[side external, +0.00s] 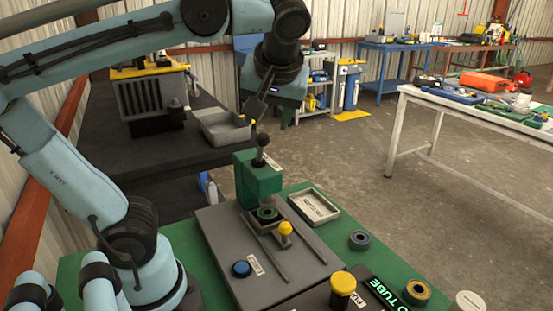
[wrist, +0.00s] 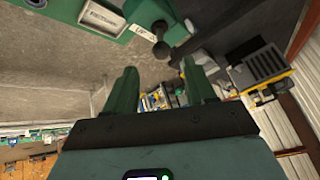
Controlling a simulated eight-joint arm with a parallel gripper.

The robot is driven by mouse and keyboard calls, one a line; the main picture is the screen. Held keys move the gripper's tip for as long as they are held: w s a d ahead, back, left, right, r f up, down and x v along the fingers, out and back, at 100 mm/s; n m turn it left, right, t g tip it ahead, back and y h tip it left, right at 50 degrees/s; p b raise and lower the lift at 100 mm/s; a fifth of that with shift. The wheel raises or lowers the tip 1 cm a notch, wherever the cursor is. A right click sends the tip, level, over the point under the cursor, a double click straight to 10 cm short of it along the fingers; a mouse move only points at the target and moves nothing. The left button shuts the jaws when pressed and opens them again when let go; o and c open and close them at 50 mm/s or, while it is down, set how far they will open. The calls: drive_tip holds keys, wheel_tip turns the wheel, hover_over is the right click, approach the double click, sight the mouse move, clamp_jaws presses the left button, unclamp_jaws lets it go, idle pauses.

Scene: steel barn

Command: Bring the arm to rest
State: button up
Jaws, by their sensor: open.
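My gripper (side external: 266,115) hangs in the air above and behind the green press (side external: 258,178) in the side view. In the wrist view its two green fingers stand well apart, and the gripper (wrist: 159,65) has nothing between them. My arm is raised and bent over the left of the scene. The press has a lever with a black ball knob (side external: 262,140), below the gripper in the side view; the knob (wrist: 160,50) also shows beyond the fingers in the wrist view. I see no contact between the gripper and the press.
The green bench holds a grey plate (side external: 225,250), a labelled tray (side external: 314,207), yellow and blue knobs and several rings. A dark table behind carries a grey bin (side external: 226,128) and a yellow-topped crate (side external: 150,95). A white-legged table (side external: 480,112) stands right. Open floor lies between.

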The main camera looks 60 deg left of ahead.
drive_tip(key=shift+f, duration=0.1)
drive_tip(key=w+d+f+m+t+h, duration=0.1)
drive_tip(key=d+f+m+t+h, duration=0.1)
drive_tip(key=f+m, duration=0.3)
drive_tip(key=w+d+f+m+t+h, duration=0.2)
drive_tip(key=f+m, duration=0.4)
drive_tip(key=f, duration=0.4)
drive_tip(key=shift+d+f+t+h, duration=0.2)
drive_tip(key=shift+d+t+h, duration=0.65)
drive_tip(key=shift+h, duration=0.35)
